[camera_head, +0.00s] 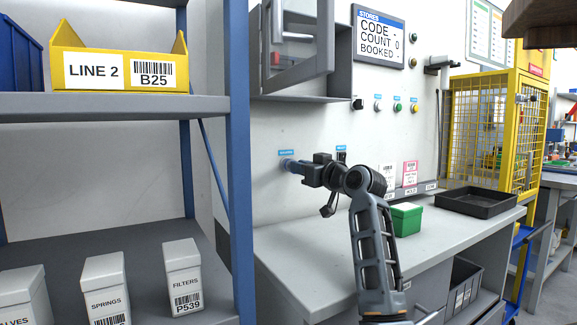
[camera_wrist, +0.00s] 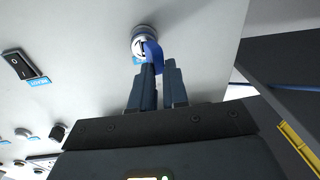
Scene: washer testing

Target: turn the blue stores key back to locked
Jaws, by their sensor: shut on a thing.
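The blue stores key (camera_wrist: 153,52) sits in a round silver lock (camera_wrist: 138,38) on the white wall panel. My gripper (camera_wrist: 159,70) is shut on the key, its two dark fingers on either side of the key's lower part. In the head view my gripper (camera_head: 289,165) reaches left to the wall, just below a small blue label (camera_head: 286,153). The fingers and arm hide most of the key and lock there. I cannot read the lock's marks in either view.
A black rocker switch (camera_wrist: 17,66) is beside the lock. A blue shelf post (camera_head: 238,130) stands close on the left. A grey cabinet (camera_head: 300,88) is above. The bench (camera_head: 300,262) below holds a green box (camera_head: 406,219) and a black tray (camera_head: 476,203).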

